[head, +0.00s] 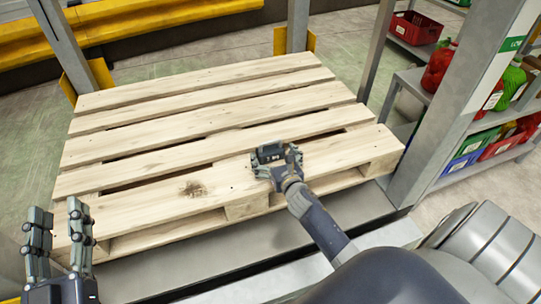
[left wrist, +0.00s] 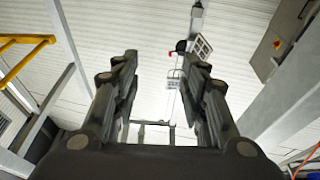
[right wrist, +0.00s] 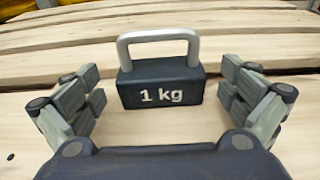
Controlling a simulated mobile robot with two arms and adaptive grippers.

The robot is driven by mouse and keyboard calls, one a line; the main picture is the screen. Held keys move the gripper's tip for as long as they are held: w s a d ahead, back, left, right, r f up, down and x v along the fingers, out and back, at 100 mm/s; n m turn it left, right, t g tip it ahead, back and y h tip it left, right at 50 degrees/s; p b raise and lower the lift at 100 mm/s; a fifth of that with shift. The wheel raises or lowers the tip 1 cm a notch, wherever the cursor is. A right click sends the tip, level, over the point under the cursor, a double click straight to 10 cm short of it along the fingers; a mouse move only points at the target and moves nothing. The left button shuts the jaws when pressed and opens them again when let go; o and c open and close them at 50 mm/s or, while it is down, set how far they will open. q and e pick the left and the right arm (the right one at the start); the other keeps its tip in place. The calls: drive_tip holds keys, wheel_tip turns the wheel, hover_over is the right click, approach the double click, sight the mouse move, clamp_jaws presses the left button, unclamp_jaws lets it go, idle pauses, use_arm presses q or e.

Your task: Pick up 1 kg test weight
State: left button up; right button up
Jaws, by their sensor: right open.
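The 1 kg test weight (right wrist: 160,88) is a dark block marked "1 kg" with a light grey handle on top. It stands upright on the wooden pallet (head: 130,215). In the head view the weight (head: 269,153) is at the pallet's near right part, partly hidden by my right gripper. My right gripper (right wrist: 165,95) is open, its fingers on either side of the weight with gaps visible between them and the block. It also shows in the head view (head: 276,160). My left gripper (head: 60,218) is open and empty, pointing up off the pallet's near left corner; its fingers stand apart in the left wrist view (left wrist: 160,75).
Metal shelves (head: 405,150) with posts stand at the right, holding red jugs (head: 440,66), a green jug (head: 510,84) and crates (head: 467,160). A yellow barrier (head: 140,25) runs behind the pallet. The pallet's top is otherwise clear, with gaps between its boards.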

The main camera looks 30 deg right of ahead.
drive_tip(key=shift+b+x, duration=0.3)
drive_tip(key=shift+x, duration=0.9)
use_arm(q)
drive_tip(key=r+t, duration=0.1)
drive_tip(key=r, duration=0.1)
drive_tip(key=s+r+t+h, duration=0.1)
drive_tip(key=shift+s+d+r, duration=0.1)
drive_tip(key=shift+s+r, duration=0.1)
drive_tip(key=shift+r, duration=0.15)
use_arm(e)
drive_tip(key=shift+c, duration=0.6)
drive_tip(key=c, duration=1.8)
drive_tip(key=shift+r, duration=0.25)
drive_tip(key=shift+c, duration=0.6)
use_arm(q)
drive_tip(key=shift+w, duration=0.1)
